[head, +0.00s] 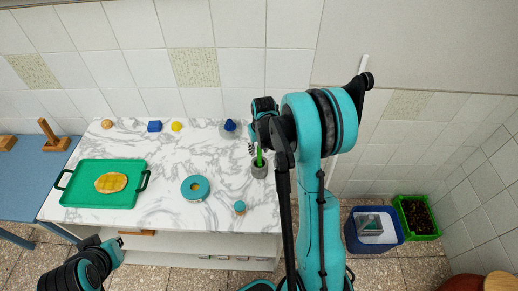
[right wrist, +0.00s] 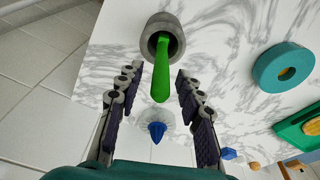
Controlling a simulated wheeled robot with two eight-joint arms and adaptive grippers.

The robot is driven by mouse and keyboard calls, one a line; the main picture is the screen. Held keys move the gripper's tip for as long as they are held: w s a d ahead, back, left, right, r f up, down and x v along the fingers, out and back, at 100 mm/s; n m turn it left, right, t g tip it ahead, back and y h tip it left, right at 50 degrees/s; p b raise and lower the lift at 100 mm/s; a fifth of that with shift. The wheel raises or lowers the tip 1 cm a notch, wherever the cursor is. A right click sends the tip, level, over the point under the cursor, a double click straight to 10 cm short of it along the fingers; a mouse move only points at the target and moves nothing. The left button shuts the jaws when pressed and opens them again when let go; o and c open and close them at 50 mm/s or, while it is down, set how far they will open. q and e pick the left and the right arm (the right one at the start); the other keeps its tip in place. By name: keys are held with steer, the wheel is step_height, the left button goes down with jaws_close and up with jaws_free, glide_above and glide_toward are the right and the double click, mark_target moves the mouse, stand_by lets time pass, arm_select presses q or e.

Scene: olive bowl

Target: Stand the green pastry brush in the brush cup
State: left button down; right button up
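The green pastry brush (head: 259,157) stands in the grey brush cup (head: 260,171) near the right end of the marble counter. In the right wrist view the brush (right wrist: 162,72) sticks out of the mouth of the cup (right wrist: 151,29), leaning against its rim; its lower end is hidden inside. My right gripper (right wrist: 157,78) is open, its two fingers spread on either side of the brush with gaps to both. In the head view the right gripper (head: 256,146) is partly hidden by its arm. My left gripper (head: 117,246) is low at the left, away from the cup, its fingers unclear.
A green tray (head: 137,190) with a yellow waffle-like piece lies at the counter's left. A teal ring (head: 195,188) and small teal object (head: 239,208) lie left of the cup. A blue cone (head: 230,126) stands behind. A blue bin (head: 353,240) stands on the floor.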

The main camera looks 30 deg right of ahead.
step_height(320, 180, up, 12)
steer(key=s, duration=0.2)
steer(key=shift+a, duration=0.15)
stand_by(0.4)
steer(key=shift+w+f, duration=0.1)
steer(key=s+a+f+n+t+b, duration=0.1)
steer(key=s+a+f+t+b, duration=0.1)
steer(key=s+a+f+b, duration=0.4)
steer(key=s+a+f+t+b, duration=0.3)
steer(key=s+a+f+b, duration=0.3)
steer(key=s+a+b, duration=0.3)
steer(key=s+b, duration=0.1)
steer(key=s, duration=0.1)
steer(key=shift+s+n+b, duration=0.3)
steer(key=shift+n+b, duration=0.1)
steer(key=shift+a, duration=0.1)
